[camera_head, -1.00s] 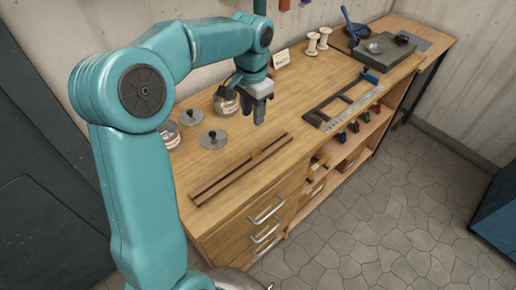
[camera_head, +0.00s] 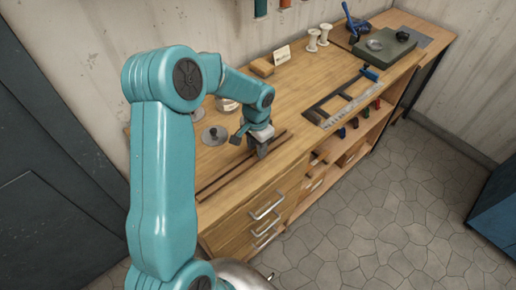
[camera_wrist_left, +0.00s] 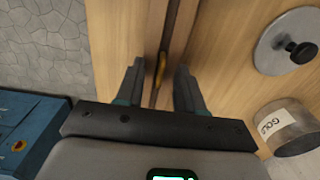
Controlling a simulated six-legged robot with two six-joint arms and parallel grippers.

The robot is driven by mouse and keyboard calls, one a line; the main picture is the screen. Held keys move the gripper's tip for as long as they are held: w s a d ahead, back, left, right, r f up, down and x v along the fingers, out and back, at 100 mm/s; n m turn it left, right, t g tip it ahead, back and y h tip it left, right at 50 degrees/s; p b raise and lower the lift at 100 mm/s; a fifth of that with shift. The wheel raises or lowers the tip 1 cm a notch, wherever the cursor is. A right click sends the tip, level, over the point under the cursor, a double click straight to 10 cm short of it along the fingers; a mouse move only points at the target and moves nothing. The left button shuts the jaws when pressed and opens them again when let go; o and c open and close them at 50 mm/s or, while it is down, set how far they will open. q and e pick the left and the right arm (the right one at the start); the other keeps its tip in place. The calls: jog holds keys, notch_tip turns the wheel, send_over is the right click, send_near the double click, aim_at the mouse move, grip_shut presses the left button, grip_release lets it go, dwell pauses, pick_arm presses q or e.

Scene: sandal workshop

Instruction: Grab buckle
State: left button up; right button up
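A small brass-yellow piece, which looks like the buckle (camera_wrist_left: 161,66), shows in the left wrist view at the dark brown strips on the bench. My left gripper (camera_wrist_left: 158,78) is open, with one finger on each side of it and gaps between. In the head view my left gripper (camera_head: 262,152) is low over the strips (camera_head: 222,182) and hides the buckle. I cannot tell from these views whether the fingertips touch the bench. My right gripper is not in view.
A round metal lid with a black knob (camera_wrist_left: 276,50) and a tin labelled GOLD (camera_wrist_left: 287,132) lie beside the gripper. A dark frame (camera_head: 338,98) lies further right on the bench. A wooden block (camera_head: 262,68) and white spools (camera_head: 312,40) stand at the back. The bench's front edge is close.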

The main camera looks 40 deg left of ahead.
pick_arm(q)
jog(key=shift+s+a, duration=0.1)
jog(key=shift+s, duration=0.2)
jog(key=shift+r, duration=0.1)
jog(key=shift+c, duration=0.9)
jog(key=c, duration=0.5)
jog(key=shift+w, duration=0.2)
grip_shut()
jog(key=shift+s, duration=0.15)
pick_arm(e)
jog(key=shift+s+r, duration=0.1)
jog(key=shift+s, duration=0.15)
